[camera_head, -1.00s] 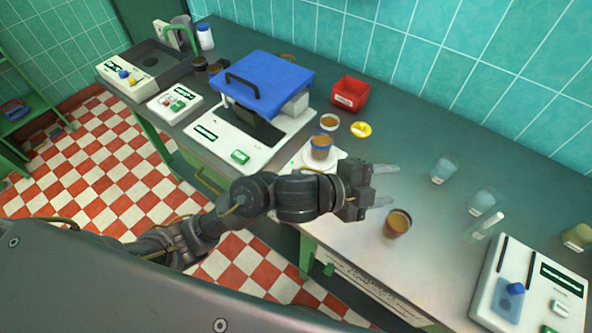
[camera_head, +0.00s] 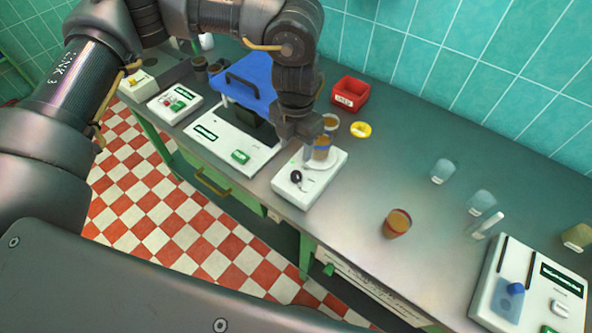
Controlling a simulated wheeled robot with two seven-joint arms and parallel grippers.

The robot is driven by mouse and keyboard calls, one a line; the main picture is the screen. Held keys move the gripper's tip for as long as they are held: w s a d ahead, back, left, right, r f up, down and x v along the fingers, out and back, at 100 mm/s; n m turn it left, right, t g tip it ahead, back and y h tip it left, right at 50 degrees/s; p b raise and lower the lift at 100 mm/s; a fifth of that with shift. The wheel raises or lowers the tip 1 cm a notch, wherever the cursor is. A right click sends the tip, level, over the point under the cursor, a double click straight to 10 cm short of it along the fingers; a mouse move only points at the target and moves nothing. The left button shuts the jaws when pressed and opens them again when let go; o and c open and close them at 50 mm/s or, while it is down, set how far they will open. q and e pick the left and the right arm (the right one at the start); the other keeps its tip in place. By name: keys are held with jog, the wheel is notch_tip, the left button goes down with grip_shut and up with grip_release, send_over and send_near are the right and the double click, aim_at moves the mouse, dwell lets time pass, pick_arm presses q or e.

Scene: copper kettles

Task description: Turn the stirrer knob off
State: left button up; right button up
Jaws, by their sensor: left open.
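The stirrer (camera_head: 318,188) is a small white box with a round plate near the front edge of the bench. Its black knob (camera_head: 296,176) is on the front left part of its top. A cup with brown contents (camera_head: 322,151) and a blue band stands on the plate, partly hidden by my left gripper. My left gripper (camera_head: 309,158) points down over the stirrer, open, with its pale fingers beside the cup and behind the knob. I cannot tell whether a finger touches the cup. The right gripper is out of view.
A white device with a raised blue lid (camera_head: 249,82) stands left of the stirrer. A red bin (camera_head: 350,93) and a yellow dish (camera_head: 361,130) are behind. A brown cup (camera_head: 397,223) stands to the right; glass beakers and another white device (camera_head: 535,290) are farther right.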

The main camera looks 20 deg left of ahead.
aim_at(296, 174)
pick_arm(q)
notch_tip(296, 174, down, 10)
jog(key=p, duration=0.3)
jog(key=shift+f, duration=0.45)
jog(key=c, duration=1)
